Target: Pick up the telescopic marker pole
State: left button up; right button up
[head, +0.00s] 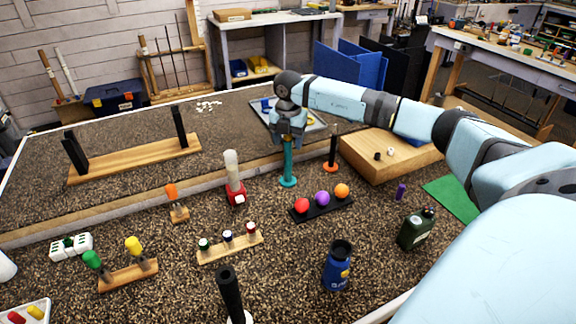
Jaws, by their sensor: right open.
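My right gripper (288,140) reaches in from the right and points down at the top of a teal upright pole on a round base (288,170). Its fingers are open and hide the pole's top; I cannot tell whether they touch it. Other upright posts stand nearby: a black one on an orange base (332,155), a white-topped one on a red base (234,180), and a black one at the front (230,295). No label shows which is the telescopic marker pole; the teal one is nearest my gripper. My left gripper is out of view.
A rack with coloured balls (322,207) and a small wooden rack (229,243) stand in front. A blue can (337,266) and green bottle (415,229) are nearer. A wooden block (385,158) lies right, under my arm. A raised ledge (110,202) runs behind.

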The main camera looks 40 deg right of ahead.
grip_shut()
jog(key=shift+r, duration=0.1)
